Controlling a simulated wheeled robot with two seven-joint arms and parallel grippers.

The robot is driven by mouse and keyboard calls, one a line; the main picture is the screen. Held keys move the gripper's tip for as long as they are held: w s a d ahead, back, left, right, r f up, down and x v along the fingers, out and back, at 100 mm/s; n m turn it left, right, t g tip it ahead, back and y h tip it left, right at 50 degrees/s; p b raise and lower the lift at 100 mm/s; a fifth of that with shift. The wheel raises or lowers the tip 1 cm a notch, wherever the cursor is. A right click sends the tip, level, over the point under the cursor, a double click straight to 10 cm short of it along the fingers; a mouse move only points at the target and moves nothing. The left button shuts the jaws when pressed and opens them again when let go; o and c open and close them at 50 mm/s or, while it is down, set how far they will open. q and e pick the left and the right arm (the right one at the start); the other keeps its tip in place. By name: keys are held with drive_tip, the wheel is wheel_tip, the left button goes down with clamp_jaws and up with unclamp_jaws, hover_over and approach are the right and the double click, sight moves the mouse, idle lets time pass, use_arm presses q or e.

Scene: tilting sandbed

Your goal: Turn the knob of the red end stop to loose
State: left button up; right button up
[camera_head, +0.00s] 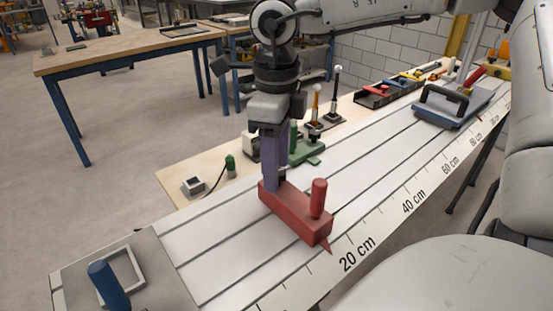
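The red end stop (290,211) is a long red block lying across the grooves of the pale bed, near the 20 cm mark. An upright red cylinder (319,197) stands on its near right end, and a red pointer sticks out toward the scale. My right gripper (272,186) points down at the block's far left end, its fingertips at or just over the top there. I cannot tell whether the fingers touch or hold anything; they cover that end, and a knob there would be hidden. My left gripper is not in view.
A green stop (306,153) is close behind my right gripper. A grey plate with a square frame (141,269) and a blue handle (108,287) is at the lower left. The bed between is clear.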

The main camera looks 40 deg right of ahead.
drive_tip(key=c, duration=1)
drive_tip(key=shift+n, duration=0.3)
drive_tip(key=n+b, duration=0.1)
drive_tip(key=n, duration=0.2)
drive_tip(key=shift+n, duration=0.3)
drive_tip(key=n, duration=0.5)
drive_tip(key=shift+b, duration=0.35)
drive_tip(key=n, duration=0.5)
drive_tip(key=shift+n, duration=0.4)
drive_tip(key=n, duration=0.4)
drive_tip(key=shift+n+p, duration=0.3)
drive_tip(key=shift+n, duration=0.1)
